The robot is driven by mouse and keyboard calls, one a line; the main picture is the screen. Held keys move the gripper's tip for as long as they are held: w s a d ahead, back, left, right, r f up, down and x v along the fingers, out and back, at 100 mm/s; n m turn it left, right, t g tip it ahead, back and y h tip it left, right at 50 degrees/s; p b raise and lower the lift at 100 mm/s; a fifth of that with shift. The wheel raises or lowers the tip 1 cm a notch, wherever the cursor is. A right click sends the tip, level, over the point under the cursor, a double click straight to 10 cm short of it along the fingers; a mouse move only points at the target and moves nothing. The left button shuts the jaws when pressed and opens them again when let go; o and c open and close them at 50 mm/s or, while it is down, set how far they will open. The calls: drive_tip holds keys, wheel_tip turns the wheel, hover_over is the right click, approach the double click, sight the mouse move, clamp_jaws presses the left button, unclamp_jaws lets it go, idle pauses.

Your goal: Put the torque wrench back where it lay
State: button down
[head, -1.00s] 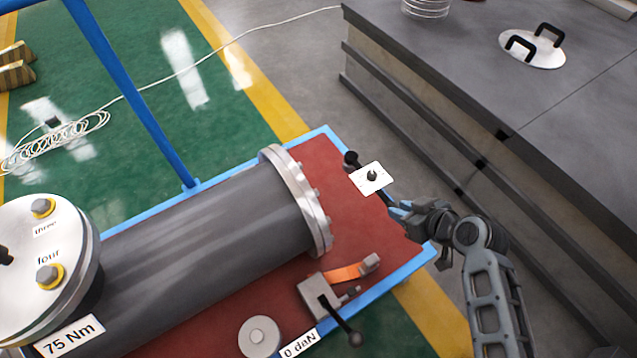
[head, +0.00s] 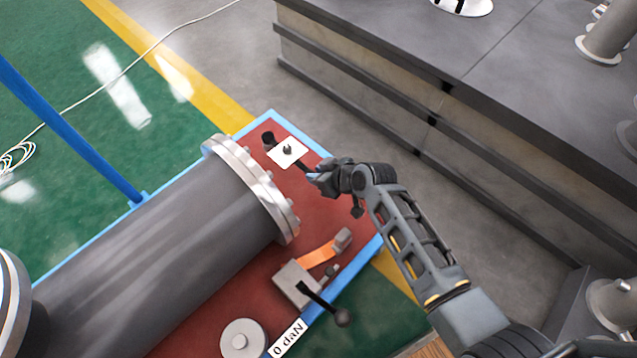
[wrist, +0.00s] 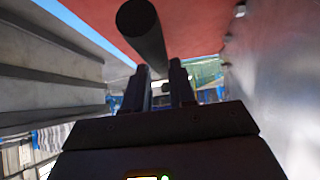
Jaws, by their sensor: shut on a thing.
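The grey flanged shell (head: 165,245) lies on the red deck (head: 322,222), close left of the wrench. A clamp with a black lever (head: 297,284) and a round metal disc (head: 241,340) are at the front. A dark bench (head: 400,70) stands behind, across a floor gap.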

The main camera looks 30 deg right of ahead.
drive_tip(key=shift+f+b, duration=0.9)
drive_tip(key=shift+f, duration=1.05)
drive_tip(key=c, duration=0.9)
unclamp_jaws()
drive_tip(key=shift+f, duration=0.1)
drive_tip(key=shift+s+r, duration=0.15)
drive_tip(key=shift+r, duration=0.15)
drive_tip(key=p+v, duration=0.4)
drive_tip(key=v, duration=0.7)
drive_tip(key=shift+s+d+r, duration=0.1)
drive_tip(key=shift+s+r, duration=0.1)
